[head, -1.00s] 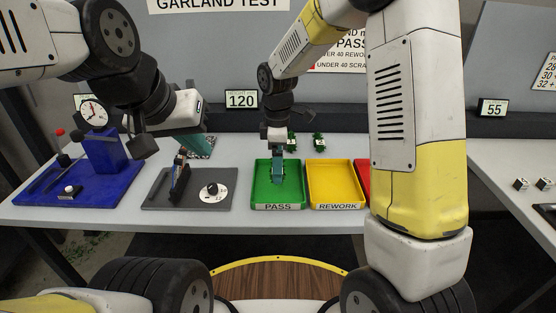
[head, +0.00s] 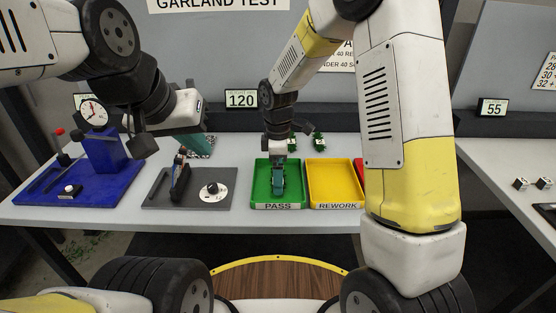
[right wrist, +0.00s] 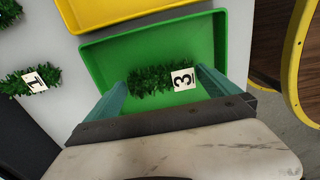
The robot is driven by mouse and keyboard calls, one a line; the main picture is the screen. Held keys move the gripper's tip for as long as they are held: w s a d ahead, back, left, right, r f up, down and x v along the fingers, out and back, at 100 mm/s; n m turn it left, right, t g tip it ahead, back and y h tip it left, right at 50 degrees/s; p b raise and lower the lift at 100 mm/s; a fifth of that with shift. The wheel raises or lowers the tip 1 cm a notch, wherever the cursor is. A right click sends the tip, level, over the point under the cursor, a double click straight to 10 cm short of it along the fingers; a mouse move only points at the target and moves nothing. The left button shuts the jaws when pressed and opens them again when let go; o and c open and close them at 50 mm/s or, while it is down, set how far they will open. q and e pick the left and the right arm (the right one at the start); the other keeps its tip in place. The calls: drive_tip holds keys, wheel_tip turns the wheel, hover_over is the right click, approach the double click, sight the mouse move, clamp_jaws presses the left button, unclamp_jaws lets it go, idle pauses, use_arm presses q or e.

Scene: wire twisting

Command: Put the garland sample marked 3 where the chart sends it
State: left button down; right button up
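The garland sample marked 3 (right wrist: 160,80) is a short green tinsel piece with a white tag. In the right wrist view it lies in the green PASS tray (right wrist: 100,55), also in the head view (head: 257,190). My right gripper (right wrist: 165,80) has its teal fingers spread wide, one beyond each end of the sample; in the head view the gripper (head: 278,188) is down inside the tray, hiding the sample. My left gripper (head: 198,148) hangs above the back of the bench, left of the trays; its opening is unclear.
The yellow REWORK tray (head: 335,185) and a partly hidden red tray (head: 361,172) stand to the right. Two more garland samples (head: 292,143) lie behind the trays. A grey fixture with a dial (head: 212,190) and a blue fixture (head: 100,155) stand left. A display (head: 241,99) reads 120.

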wheel_tip(320, 180, up, 12)
drive_tip(key=s+d+r+m+t+y, duration=0.1)
drive_tip(key=s+d+r+m+t, duration=0.2)
drive_tip(key=s+d+r+m, duration=0.55)
drive_tip(key=s+d+r+m+t, duration=0.1)
drive_tip(key=s+d+m, duration=0.1)
drive_tip(key=s+m, duration=0.2)
drive_tip(key=s+d+m+t+y, duration=0.1)
drive_tip(key=s+d+m+t, duration=0.1)
drive_tip(key=s+m, duration=0.3)
drive_tip(key=shift+s+d+r, duration=0.35)
drive_tip(key=shift+s+d, duration=0.5)
drive_tip(key=shift+s, duration=0.25)
